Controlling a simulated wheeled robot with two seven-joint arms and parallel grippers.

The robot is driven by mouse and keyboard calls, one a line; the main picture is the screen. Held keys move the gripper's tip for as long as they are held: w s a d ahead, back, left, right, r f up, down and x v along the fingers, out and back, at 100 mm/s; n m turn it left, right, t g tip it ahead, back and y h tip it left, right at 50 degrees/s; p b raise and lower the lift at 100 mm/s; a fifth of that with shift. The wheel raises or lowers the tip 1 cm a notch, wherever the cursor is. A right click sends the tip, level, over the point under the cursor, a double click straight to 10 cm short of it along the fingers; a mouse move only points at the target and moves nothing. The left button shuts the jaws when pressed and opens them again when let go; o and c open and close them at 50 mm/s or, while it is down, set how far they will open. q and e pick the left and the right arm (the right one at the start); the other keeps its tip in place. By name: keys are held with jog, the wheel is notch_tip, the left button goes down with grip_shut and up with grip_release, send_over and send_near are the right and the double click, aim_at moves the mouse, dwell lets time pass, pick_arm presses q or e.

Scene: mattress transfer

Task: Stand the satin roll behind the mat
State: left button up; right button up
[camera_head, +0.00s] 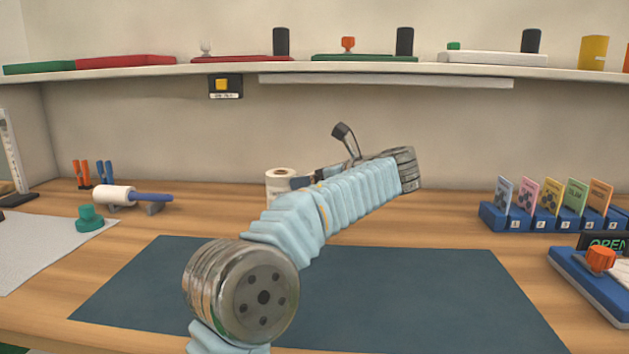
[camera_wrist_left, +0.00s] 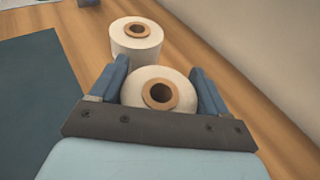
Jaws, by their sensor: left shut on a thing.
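The dark blue-grey mat (camera_head: 430,290) lies flat on the table, partly covered by my left arm; its edge also shows in the left wrist view (camera_wrist_left: 38,110). My left gripper (camera_wrist_left: 160,75) is behind the mat, shut on a white roll with a brown core, which I take as the satin roll (camera_wrist_left: 134,88). It is upright, core opening up; whether it touches the table I cannot tell. A second, similar white roll (camera_wrist_left: 137,45) stands just beyond it. In the head view one roll (camera_head: 279,186) shows at the fingers, probably this second one. My right gripper is out of view.
A lint roller (camera_head: 115,195) on a stand and a green knob (camera_head: 89,218) are at the left. A blue card rack (camera_head: 545,222) stands at the right, near a blue tray (camera_head: 590,285). The back wall and shelf (camera_head: 200,68) bound the space behind.

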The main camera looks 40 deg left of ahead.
pick_arm(q)
jog(key=o, duration=1.7)
jog(key=shift+f, duration=0.1)
jog(key=shift+d+r, duration=0.25)
jog(key=shift+d, duration=0.1)
jog(key=p+v, duration=0.1)
jog(key=v, duration=1)
jog(key=shift+s+d, duration=0.15)
jog(key=shift+d, duration=0.05)
